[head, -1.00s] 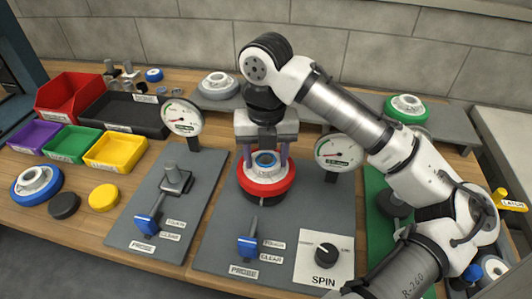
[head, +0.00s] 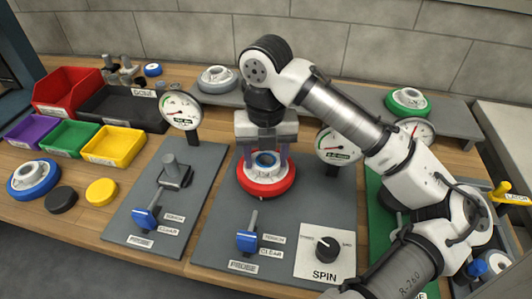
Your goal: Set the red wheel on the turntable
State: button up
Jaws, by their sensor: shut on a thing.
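The turntable is hidden under the wheel. The wheel looks to be resting on it or very close above it, and I cannot tell which.
A probe with a blue handle (head: 247,240) and the SPIN knob (head: 327,250) are in front of the wheel. Gauges (head: 182,112) (head: 338,145) stand behind on either side. A blue wheel (head: 34,178) and coloured bins (head: 115,145) are at left, a green wheel (head: 408,101) on the back shelf.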

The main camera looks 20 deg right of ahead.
jog(key=shift+f, duration=0.4)
jog(key=o, duration=1.5)
